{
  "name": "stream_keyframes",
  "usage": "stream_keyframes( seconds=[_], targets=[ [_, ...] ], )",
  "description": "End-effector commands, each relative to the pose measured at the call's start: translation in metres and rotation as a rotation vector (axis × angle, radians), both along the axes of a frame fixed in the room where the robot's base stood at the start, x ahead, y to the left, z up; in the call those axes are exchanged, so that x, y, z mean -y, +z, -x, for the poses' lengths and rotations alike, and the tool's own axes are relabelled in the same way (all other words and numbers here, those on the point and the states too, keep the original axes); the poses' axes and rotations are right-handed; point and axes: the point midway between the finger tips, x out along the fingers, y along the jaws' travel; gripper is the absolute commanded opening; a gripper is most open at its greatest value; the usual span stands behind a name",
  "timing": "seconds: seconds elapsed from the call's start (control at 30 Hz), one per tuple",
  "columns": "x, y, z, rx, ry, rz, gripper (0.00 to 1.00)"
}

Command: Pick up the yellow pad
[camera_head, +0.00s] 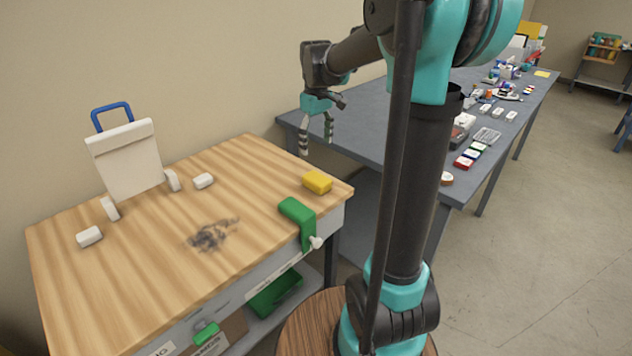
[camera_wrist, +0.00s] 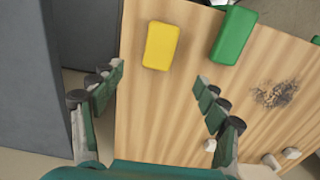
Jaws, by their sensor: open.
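The yellow pad (camera_head: 317,182) is a small rounded block lying flat near the right edge of the wooden table. It also shows in the wrist view (camera_wrist: 160,46), upper middle, ahead of the fingertips and between their lines. My gripper (camera_head: 317,142) is open and empty. In the head view it hangs above the table's back right corner, apart from the pad. In the wrist view its two fingers (camera_wrist: 158,78) stand wide apart, with bare wood and the table edge between them. The pad is fully visible.
A green clamp (camera_head: 297,212) sits on the wooden table's (camera_head: 150,270) edge close to the pad. A grey table (camera_head: 370,125) stands behind, right.

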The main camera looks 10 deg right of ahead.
Motion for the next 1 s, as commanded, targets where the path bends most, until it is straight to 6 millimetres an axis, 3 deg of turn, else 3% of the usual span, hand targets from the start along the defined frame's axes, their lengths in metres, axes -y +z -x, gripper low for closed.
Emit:
stream_keyframes(
  seconds=[0.3, 0.63, 1.0],
  targets=[
    [0.000, -0.061, 0.000, 0.001, -0.002, -0.001, 0.74],
    [0.000, -0.087, 0.000, 0.001, -0.002, -0.001, 0.74],
    [0.000, -0.130, 0.000, 0.001, -0.002, 0.000, 0.74]
  ],
)
